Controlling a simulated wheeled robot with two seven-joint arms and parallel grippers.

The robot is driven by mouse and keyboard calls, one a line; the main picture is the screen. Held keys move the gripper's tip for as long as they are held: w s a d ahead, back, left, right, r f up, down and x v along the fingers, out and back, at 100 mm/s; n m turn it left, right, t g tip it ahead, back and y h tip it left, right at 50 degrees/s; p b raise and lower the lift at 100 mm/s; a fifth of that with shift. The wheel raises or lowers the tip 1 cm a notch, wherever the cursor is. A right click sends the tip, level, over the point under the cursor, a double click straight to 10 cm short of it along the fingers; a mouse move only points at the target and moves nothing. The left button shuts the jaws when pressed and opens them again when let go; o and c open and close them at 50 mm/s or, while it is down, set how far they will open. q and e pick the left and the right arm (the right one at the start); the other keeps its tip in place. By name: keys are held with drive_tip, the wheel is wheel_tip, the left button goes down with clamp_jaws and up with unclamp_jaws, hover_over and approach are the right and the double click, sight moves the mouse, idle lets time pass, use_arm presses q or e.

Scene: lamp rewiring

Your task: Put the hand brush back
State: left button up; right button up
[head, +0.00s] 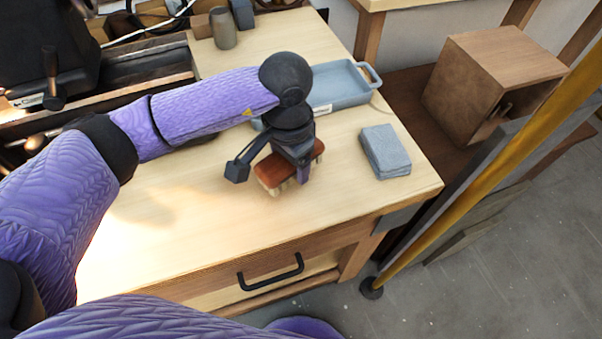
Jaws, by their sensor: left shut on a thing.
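The hand brush (273,174) has a reddish-brown wooden back and pale bristles below. It is at the middle of the bench top in the head view. My left gripper (297,172) comes down over it from above and is shut on it, hiding part of the brush. I cannot tell whether the bristles touch the bench or hang just above it. My right gripper is not in view.
A blue-grey tray (345,86) lies behind my left gripper, partly hidden by it. A folded grey-blue cloth (385,152) lies to the right. A grey cup (222,28) stands at the back. The bench's (190,225) front left is clear. A wooden box (490,80) stands beyond the right edge.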

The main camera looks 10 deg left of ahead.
sight(291, 175)
use_arm(q)
wheel_tip(291, 175, down, 4)
drive_tip(key=shift+f+b, duration=0.1)
drive_tip(key=shift+b, duration=0.3)
drive_tip(key=o, duration=1.1)
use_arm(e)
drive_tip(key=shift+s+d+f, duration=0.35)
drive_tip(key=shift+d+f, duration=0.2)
use_arm(q)
wheel_tip(291, 175, up, 12)
drive_tip(key=shift+r+p, duration=0.1)
drive_tip(key=shift+p, duration=1.15)
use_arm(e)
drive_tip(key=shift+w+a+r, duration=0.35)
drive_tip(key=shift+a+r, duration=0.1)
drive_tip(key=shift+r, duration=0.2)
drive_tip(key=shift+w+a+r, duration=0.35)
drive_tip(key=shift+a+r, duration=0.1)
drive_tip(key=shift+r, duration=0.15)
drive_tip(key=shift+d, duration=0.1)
